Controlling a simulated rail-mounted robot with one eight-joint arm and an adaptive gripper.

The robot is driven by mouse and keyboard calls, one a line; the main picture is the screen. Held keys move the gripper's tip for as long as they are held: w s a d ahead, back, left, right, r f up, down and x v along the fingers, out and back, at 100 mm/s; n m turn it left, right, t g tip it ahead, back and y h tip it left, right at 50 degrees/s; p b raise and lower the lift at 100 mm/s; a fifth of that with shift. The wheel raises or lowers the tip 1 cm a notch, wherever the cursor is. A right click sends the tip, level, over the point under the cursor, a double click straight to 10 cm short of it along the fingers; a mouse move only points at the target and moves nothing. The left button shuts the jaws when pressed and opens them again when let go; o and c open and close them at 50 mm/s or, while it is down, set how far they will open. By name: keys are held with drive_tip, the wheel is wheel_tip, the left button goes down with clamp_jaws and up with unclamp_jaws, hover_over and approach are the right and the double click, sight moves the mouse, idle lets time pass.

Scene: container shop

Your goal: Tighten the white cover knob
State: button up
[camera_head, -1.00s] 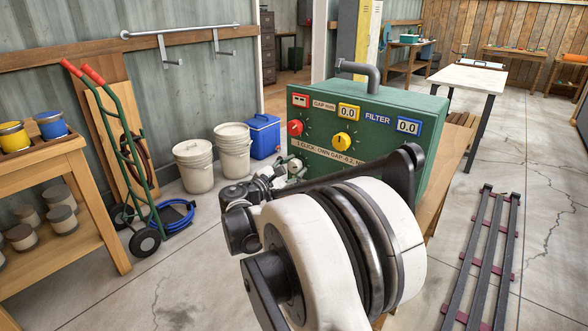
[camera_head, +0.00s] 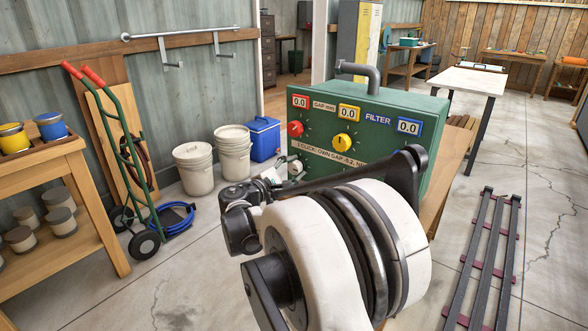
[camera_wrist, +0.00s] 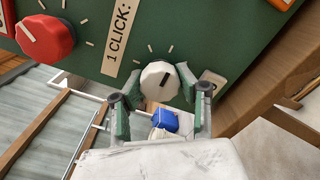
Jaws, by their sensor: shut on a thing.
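The white cover knob (camera_wrist: 160,80) sits on the lower part of a green box (camera_wrist: 105,62), with a dark pointer line on its face and tick marks around it. My gripper (camera_wrist: 155,92) has one finger on each side of the knob and is shut on it. In the head view the knob (camera_head: 296,166) shows small at the box's lower left, and my gripper (camera_head: 278,176) is partly hidden by my own arm. The box also carries a red knob (camera_head: 295,128) and a yellow knob (camera_head: 341,142). Its red, yellow and blue displays all read 0.0.
The green box stands on a wooden bench (camera_head: 447,180) and has a grey handle (camera_head: 358,72) on top. White buckets (camera_head: 233,151), a blue cooler (camera_head: 264,138) and a green hand truck (camera_head: 128,165) stand behind to the left. A dark rack (camera_head: 482,262) lies on the floor at right.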

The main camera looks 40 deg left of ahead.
drive_tip(key=o, duration=1.2)
drive_tip(key=shift+s, duration=0.1)
drive_tip(key=s, duration=1.1)
drive_tip(key=shift+s, duration=0.4)
